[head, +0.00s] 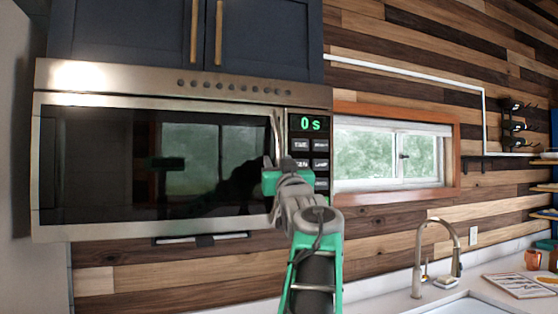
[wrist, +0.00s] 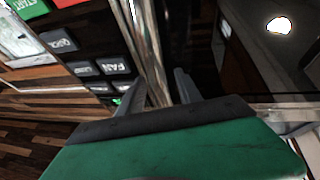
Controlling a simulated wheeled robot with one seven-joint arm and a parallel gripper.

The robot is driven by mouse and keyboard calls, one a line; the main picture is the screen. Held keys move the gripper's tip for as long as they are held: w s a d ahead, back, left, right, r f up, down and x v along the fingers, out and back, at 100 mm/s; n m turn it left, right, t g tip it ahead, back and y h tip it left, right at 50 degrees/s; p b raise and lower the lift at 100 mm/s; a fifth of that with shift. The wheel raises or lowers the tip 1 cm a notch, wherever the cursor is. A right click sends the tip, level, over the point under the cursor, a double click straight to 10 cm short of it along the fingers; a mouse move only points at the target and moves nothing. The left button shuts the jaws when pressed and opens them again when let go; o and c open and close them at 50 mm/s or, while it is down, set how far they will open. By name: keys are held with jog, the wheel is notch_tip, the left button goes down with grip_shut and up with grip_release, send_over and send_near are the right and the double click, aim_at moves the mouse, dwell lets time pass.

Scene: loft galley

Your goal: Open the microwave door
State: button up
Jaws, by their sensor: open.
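The microwave (head: 60,75) hangs under dark cabinets in the head view. Its door (head: 110,165) has a dark glass window and looks shut. The upright metal door handle (head: 276,132) runs along the door's right side, beside the button panel. My gripper (head: 278,163) is at the lower half of the handle. In the wrist view my gripper (wrist: 160,88) is open, and the metal handle (wrist: 148,50) shows between its two fingers. I cannot tell whether either finger touches it. My gripper and arm hide the handle's lower end and part of the panel.
Dark cabinets (head: 270,38) sit directly above the microwave. A window (head: 390,155) is in the wood wall to the right. Below it are a faucet (head: 436,250) and a white counter (head: 380,290). The space in front of the door's left part looks clear.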

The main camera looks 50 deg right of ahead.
jog(key=shift+c, duration=0.4)
grip_shut()
dwell(0.9)
